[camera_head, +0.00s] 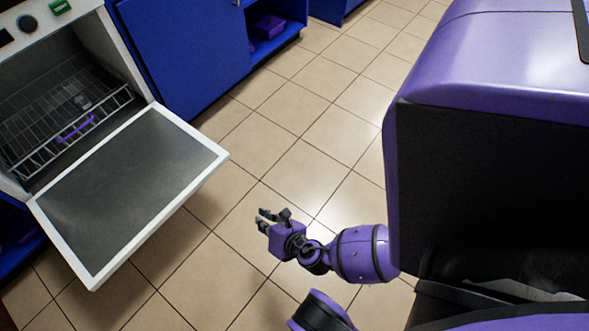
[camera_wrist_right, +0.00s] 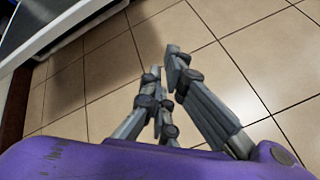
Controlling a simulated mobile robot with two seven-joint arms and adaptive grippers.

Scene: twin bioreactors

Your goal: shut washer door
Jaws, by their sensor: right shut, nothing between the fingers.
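The washer (camera_head: 60,28) stands at the left in the head view. Its door (camera_head: 130,185), a dark panel in a white frame, is folded down and stands wide open, showing the chamber. My right gripper (camera_head: 262,219) is shut and empty, to the right of the door's outer edge and apart from it, over the tiled floor. In the right wrist view, my gripper's fingers (camera_wrist_right: 163,72) point away over the tiles, and a white edge of the door (camera_wrist_right: 58,38) shows at the upper left. My left gripper is not in view.
A wire rack (camera_head: 50,118) with a purple item (camera_head: 76,128) sits inside the washer. Blue cabinets (camera_head: 185,50) stand beside and beyond the washer, one with a purple bin (camera_head: 270,26) on an open shelf. The tiled floor (camera_head: 300,150) right of the door is clear.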

